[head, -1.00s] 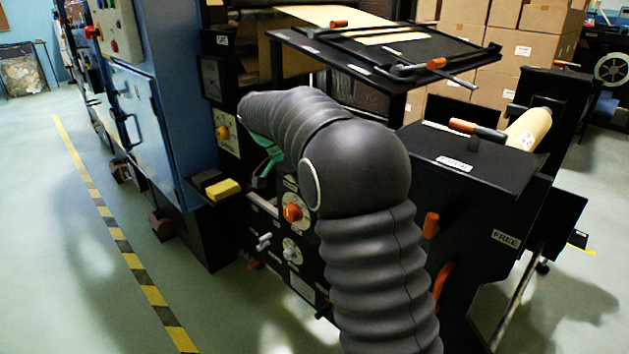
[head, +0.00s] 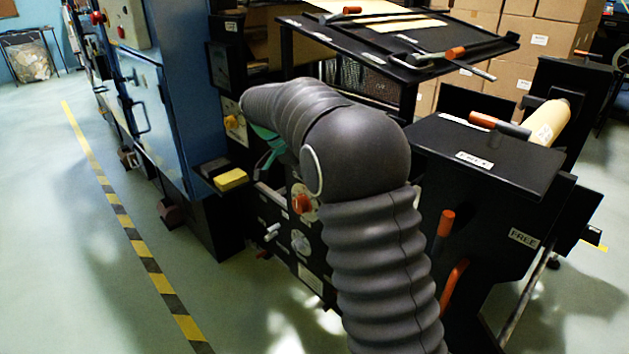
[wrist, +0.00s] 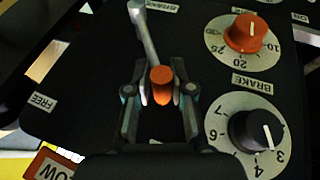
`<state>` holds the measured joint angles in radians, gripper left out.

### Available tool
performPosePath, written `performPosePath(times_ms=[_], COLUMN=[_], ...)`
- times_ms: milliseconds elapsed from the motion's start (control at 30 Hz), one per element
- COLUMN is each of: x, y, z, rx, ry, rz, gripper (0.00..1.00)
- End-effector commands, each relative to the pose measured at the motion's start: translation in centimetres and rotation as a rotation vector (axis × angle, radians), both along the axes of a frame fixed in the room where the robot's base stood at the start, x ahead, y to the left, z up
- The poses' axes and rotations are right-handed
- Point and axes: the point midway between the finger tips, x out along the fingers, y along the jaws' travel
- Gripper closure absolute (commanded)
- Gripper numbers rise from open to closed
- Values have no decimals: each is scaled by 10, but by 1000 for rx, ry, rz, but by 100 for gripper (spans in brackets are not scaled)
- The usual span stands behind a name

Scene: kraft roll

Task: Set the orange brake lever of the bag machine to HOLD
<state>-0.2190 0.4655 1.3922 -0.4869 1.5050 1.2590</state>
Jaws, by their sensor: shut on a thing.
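The brake lever shows in the wrist view as a grey metal arm with an orange grip (wrist: 162,84). The arm runs from a pivot at the top of the view down to the grip. My gripper (wrist: 161,92) is shut on the orange grip, one finger on each side. A FREE label (wrist: 42,101) is on the black panel to the left of the lever. A BRAKE label (wrist: 254,83) is to its right. I see no readable HOLD label. In the head view my arm hides the gripper and this lever.
Right of the lever are an orange-capped dial (wrist: 247,33) and a black-knobbed dial (wrist: 257,131). In the head view, a yellow block (head: 231,179) juts from the machine, and other orange handles (head: 445,223) stand right of my arm. Open floor lies left.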

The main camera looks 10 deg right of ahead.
Motion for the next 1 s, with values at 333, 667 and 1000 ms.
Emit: performPosePath(times_ms=[333, 667, 1000], x=[3, 4, 9], y=[1, 4, 35], z=[-3, 6, 60], rx=[5, 5, 4], ry=[-9, -9, -12], rz=[5, 4, 5], gripper=[47, 47, 47])
